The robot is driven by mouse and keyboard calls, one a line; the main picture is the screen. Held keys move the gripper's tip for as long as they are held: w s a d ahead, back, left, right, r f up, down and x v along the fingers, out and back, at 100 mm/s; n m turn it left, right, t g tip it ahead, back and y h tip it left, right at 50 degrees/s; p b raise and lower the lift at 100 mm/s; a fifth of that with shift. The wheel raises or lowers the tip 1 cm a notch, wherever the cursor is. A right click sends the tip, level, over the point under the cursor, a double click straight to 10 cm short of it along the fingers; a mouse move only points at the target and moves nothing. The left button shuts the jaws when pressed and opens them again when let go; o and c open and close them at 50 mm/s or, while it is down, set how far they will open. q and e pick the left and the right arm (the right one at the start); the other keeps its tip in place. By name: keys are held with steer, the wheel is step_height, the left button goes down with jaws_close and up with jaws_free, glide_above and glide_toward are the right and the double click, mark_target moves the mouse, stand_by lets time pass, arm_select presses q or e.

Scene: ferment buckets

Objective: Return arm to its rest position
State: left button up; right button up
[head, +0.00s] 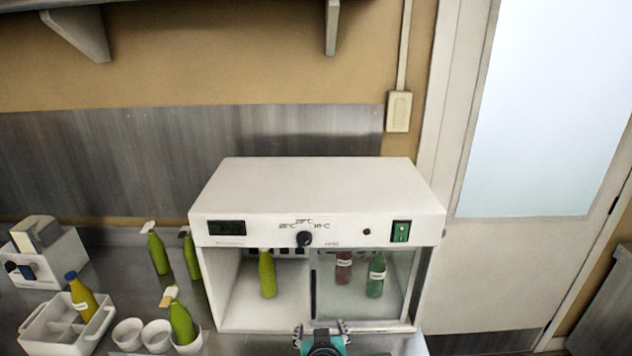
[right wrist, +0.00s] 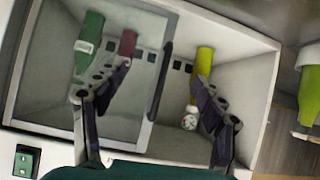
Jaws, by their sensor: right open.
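My right gripper (head: 321,328) is at the bottom edge of the head view, in front of the white cabinet (head: 318,200). In the right wrist view its two fingers (right wrist: 163,77) are spread apart with nothing between them. The cabinet's left half is open and holds a yellow-green bottle (head: 267,275), also visible in the right wrist view (right wrist: 204,62). The glass panel (head: 400,268) covers the right half. Behind it stand a red bottle (head: 343,268) and a green bottle (head: 376,277). My left gripper is not in view.
A small white device (head: 45,252) is at far left. A shelf bracket (head: 80,33) hangs above.

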steer(key=s+d+f+g+b, duration=0.1)
steer(key=s+d+g, duration=0.1)
steer(key=s+d, duration=0.5)
steer(key=s+d+f+m+g+b, duration=0.1)
steer(key=s+d+g+b, duration=0.1)
steer(key=s+d, duration=0.6)
steer(key=shift+s+d+f+g, duration=0.15)
steer(key=shift+d+f+g, duration=0.2)
steer(key=shift+d, duration=0.5)
steer(key=shift+f, duration=0.1)
